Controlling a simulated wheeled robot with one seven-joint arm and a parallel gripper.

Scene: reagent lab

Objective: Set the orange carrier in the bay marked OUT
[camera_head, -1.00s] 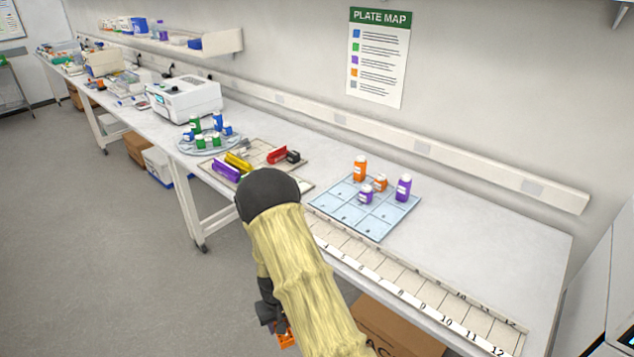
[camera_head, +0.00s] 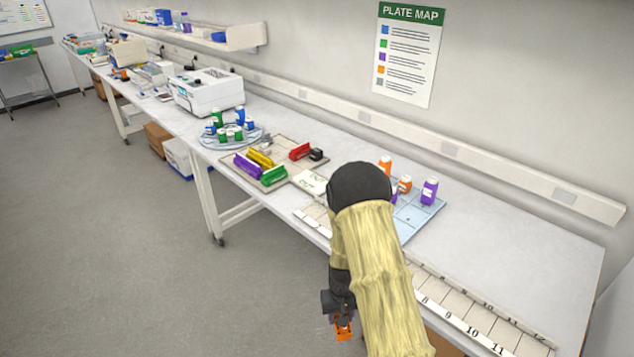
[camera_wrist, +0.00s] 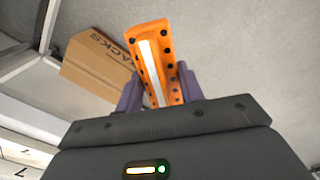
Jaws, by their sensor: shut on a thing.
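The orange carrier (camera_wrist: 150,62) is an orange block with dark holes along its edges and a white strip down its middle. My gripper (camera_wrist: 157,95) is shut on it in the wrist view. In the head view my gripper (camera_head: 340,312) hangs low in front of the bench, over the floor side, with the orange carrier (camera_head: 343,329) at its tip. The bay marked OUT cannot be made out. A pale card with small markings (camera_head: 312,181) lies beside the carrier tray, partly behind my arm.
A tray (camera_head: 285,146) holds purple, yellow, green and red carriers. A round rack (camera_head: 207,141) bears several bottles. A blue grid mat (camera_head: 428,214) with orange and purple bottles is partly hidden by my arm. A numbered strip (camera_head: 480,308) runs along the bench front. A cardboard box (camera_wrist: 95,62) is below.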

